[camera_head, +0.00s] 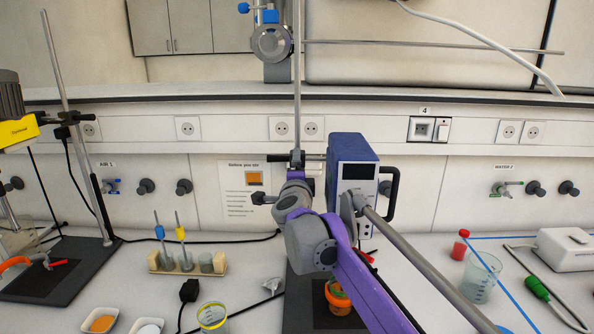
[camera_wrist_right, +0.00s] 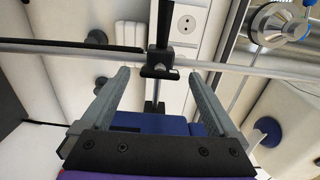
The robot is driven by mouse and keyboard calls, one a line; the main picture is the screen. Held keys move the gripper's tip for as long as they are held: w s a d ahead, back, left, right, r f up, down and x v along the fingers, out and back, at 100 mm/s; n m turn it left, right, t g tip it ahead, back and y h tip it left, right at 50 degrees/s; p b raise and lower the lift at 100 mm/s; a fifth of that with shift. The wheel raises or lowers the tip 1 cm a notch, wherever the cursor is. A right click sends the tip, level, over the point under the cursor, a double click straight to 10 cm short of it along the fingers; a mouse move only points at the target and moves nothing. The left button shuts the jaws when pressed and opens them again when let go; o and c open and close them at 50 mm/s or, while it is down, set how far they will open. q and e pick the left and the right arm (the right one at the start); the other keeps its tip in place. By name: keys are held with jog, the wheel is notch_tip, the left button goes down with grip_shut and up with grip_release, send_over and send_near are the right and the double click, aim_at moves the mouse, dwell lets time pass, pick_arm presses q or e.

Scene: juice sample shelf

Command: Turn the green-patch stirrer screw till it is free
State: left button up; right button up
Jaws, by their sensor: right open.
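A black clamp boss (camera_head: 297,158) sits on the upright rod behind my right arm, beside a blue box-shaped device with a dark display (camera_head: 352,172), which looks like the stirrer. I see no green patch on any screw; the gripper and arm hide part of this area. My right gripper (camera_wrist_right: 159,76) is open in the wrist view. The black boss (camera_wrist_right: 158,62) appears between and beyond its fingertips, with nothing visibly gripped. In the head view my purple right arm hides the fingertips. My left gripper is not in view.
A wooden rack (camera_head: 187,265) holds small beakers and rods. An orange pot (camera_head: 338,300) stands below my arm.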

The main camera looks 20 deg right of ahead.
jog(key=b+v, duration=0.1)
jog(key=v, duration=0.9)
jog(key=shift+s, duration=0.2)
